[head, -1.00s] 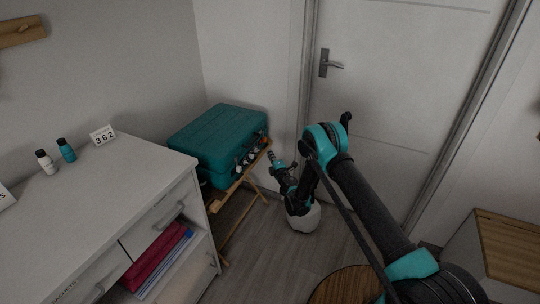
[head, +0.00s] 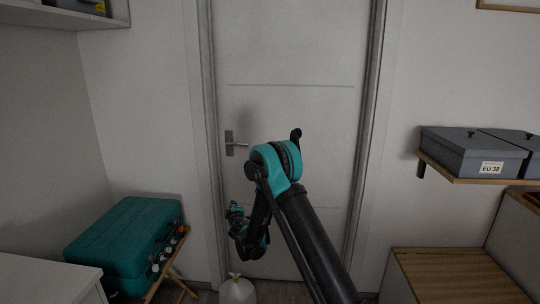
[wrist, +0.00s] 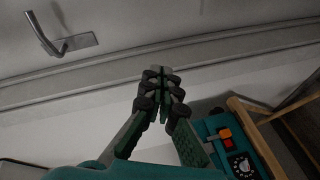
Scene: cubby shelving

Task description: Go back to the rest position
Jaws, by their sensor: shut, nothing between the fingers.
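My gripper (head: 236,211) hangs at the end of my folded black and teal arm, in front of the white door in the head view. In the wrist view its fingers (wrist: 160,76) are shut, tips together, with nothing between them. The gripper is right of the teal case and apart from it.
The teal case (head: 128,238) sits on a wooden folding stand (head: 180,273) at left. The door handle (head: 234,144) is behind my arm. A white bag-like object (head: 237,291) is on the floor below. Grey boxes (head: 472,153) stand on a right wall shelf (head: 480,179).

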